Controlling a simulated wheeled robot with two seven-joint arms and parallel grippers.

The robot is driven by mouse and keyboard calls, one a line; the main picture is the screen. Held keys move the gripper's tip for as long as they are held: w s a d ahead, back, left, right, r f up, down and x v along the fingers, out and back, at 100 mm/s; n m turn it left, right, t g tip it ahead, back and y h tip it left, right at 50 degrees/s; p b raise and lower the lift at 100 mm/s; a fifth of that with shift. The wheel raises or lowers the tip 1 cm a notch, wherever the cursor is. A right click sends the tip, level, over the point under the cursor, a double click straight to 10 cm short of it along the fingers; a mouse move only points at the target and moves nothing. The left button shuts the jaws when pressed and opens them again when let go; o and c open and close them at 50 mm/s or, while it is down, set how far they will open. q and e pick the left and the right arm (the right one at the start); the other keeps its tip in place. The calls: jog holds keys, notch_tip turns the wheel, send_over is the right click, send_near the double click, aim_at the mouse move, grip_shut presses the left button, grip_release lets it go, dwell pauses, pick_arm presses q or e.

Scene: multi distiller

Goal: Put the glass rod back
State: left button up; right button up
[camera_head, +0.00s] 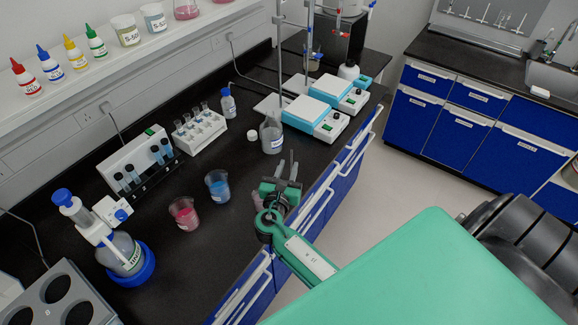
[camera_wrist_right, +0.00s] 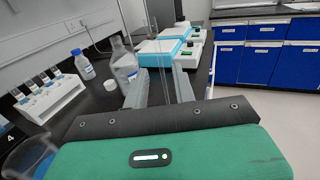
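My right gripper (camera_head: 287,166) is over the front part of the black bench, at the near edge. In the right wrist view its two fingers (camera_wrist_right: 158,88) stand apart with a gap between them. Thin, clear, upright lines (camera_wrist_right: 167,70) show in that gap and may be the glass rod; I cannot tell whether they touch a finger or stand behind. I see no rod clearly in the head view. Two beakers, one with pink liquid (camera_head: 184,213) and one with blue liquid (camera_head: 218,186), stand left of the gripper. My left gripper is not in view.
A labelled clear bottle (camera_head: 271,137) stands beyond the gripper, near two stirrer-like devices (camera_head: 316,118). A white tube rack (camera_head: 199,132), a vial holder (camera_head: 137,160) and a flask in a blue ring (camera_head: 124,255) stand to the left. Bare bench lies around the beakers.

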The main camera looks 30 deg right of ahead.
jog(key=b+v, duration=0.3)
jog(key=v, duration=0.7)
